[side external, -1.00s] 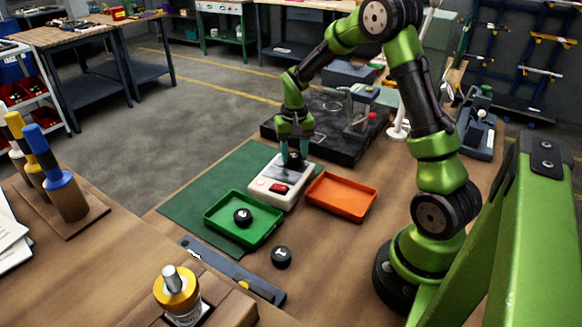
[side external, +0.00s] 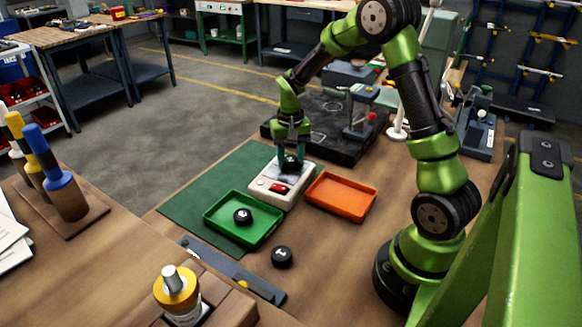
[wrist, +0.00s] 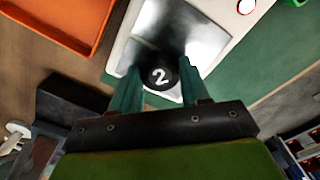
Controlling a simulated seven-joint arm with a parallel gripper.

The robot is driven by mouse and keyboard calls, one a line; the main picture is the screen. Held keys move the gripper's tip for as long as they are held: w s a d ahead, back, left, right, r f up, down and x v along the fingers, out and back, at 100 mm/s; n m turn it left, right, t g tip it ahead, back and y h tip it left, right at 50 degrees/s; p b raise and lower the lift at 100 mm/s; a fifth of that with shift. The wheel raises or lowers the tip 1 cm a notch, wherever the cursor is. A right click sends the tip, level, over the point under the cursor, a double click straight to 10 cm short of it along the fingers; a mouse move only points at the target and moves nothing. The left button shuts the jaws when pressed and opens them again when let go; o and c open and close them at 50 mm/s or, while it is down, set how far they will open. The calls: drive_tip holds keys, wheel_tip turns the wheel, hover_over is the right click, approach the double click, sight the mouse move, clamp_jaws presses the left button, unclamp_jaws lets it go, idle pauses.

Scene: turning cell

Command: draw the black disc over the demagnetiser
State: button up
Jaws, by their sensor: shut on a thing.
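The demagnetiser (side external: 268,188) is a pale box with a shiny metal top plate and a red switch. My gripper (side external: 291,166) is over the far part of that plate. It is shut on a black disc marked 2 (wrist: 160,75), which sits between the fingertips in the wrist view. The disc is at the plate's edge farthest from the switch; I cannot tell whether it touches the plate. The demagnetiser's plate also shows in the wrist view (wrist: 185,28). Another black disc (side external: 243,216) lies in the green tray, and one more (side external: 282,257) lies on the bench.
The green tray (side external: 262,238) stands left of the demagnetiser on a green mat (side external: 185,208). An orange tray (side external: 341,210) stands close on its right. A dark machine base (side external: 335,145) lies behind. A grey bar (side external: 215,264) lies in front.

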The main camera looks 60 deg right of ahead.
sight(285, 171)
drive_tip(key=shift+a, duration=1.55)
drive_tip(key=shift+d, duration=0.15)
drive_tip(key=shift+d, duration=0.55)
drive_tip(key=shift+d, duration=0.15)
drive_tip(key=shift+d, duration=0.45)
drive_tip(key=shift+d, duration=0.15)
drive_tip(key=shift+d, duration=0.45)
drive_tip(key=shift+d, duration=0.1)
